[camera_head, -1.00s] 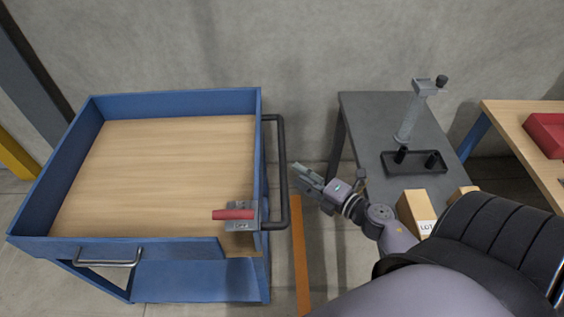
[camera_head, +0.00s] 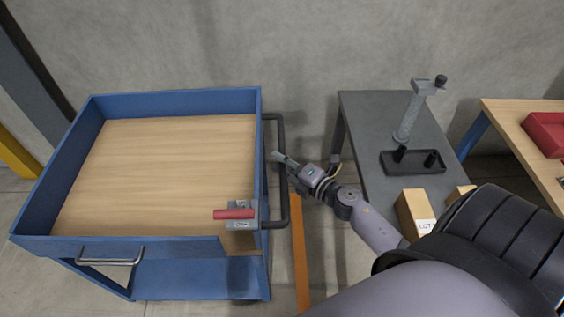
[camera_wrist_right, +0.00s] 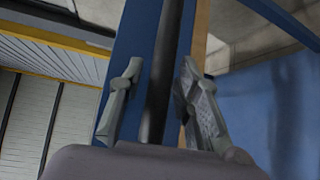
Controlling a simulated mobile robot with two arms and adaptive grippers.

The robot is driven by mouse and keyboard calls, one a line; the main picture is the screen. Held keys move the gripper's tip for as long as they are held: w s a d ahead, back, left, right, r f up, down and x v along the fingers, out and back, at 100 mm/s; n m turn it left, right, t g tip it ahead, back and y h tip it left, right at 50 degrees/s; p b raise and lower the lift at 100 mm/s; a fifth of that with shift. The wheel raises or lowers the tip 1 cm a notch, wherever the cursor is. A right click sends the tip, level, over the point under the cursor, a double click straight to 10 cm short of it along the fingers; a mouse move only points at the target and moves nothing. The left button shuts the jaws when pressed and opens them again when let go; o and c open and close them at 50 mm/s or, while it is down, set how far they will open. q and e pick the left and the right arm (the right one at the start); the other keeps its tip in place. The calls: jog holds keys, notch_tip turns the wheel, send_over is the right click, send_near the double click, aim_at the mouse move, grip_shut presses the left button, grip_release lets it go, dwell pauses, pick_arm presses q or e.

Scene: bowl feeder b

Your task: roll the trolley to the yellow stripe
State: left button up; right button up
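The blue trolley (camera_head: 178,287) with a wooden top stands at the left in the head view. Its dark upright handle bar (camera_head: 284,200) is on its right side, and the bar also shows in the right wrist view (camera_wrist_right: 165,55). A red lever on a grey bracket (camera_head: 234,214) sits at the trolley's near right corner. My right gripper (camera_head: 279,158) is at the handle. In the wrist view its fingers (camera_wrist_right: 160,103) are spread, with the bar between them and gaps showing on both sides. An orange-yellow stripe (camera_head: 300,260) lies on the floor right of the trolley. My left gripper is not visible.
A grey table (camera_head: 372,112) with a stand (camera_head: 408,120) and cardboard boxes (camera_head: 412,210) is at the right. Beyond it is a wooden table (camera_head: 518,118) with a red bin (camera_head: 545,135). A yellow item (camera_head: 17,160) is at the far left. A wall runs behind.

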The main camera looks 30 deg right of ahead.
grip_shut()
dwell(0.6)
